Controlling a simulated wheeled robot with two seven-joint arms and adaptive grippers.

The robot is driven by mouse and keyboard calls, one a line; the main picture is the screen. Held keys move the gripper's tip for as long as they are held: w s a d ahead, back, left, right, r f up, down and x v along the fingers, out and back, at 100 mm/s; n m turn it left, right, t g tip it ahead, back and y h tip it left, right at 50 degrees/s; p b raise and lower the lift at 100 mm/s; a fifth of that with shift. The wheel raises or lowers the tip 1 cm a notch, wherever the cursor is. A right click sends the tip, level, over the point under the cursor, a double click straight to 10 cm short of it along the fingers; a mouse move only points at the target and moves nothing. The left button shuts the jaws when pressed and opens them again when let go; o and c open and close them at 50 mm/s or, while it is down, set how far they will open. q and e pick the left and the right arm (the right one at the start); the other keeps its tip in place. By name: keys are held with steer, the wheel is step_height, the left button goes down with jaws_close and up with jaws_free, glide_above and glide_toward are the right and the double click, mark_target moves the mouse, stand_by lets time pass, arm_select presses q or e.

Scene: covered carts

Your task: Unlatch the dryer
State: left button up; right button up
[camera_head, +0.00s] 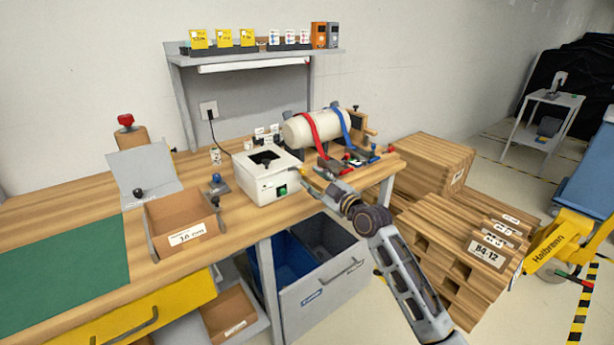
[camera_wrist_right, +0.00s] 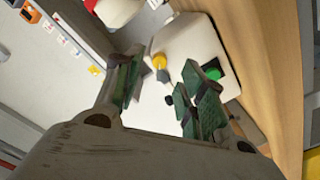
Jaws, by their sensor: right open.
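The dryer appears to be the white box (camera_head: 262,183) on the wooden bench, with a dark opening in its top and a green button (camera_head: 282,190) on its front. In the right wrist view the white box (camera_wrist_right: 195,45) shows the green button (camera_wrist_right: 211,73) and a yellow knob with a grey tip (camera_wrist_right: 160,65), which may be its latch. My right gripper (camera_head: 312,178) is at the box's right front corner. In the wrist view its open fingers (camera_wrist_right: 160,88) are either side of the knob, with nothing held; contact cannot be told. My left gripper is out of view.
A cream cylinder (camera_head: 300,131) with red and blue straps lies behind the box. Stacked wooden pallets (camera_head: 455,250) are right of the bench.

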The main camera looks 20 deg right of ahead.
mark_target(304, 173)
steer(key=shift+x, duration=2.25)
steer(key=shift+c, duration=0.5)
jaws_close()
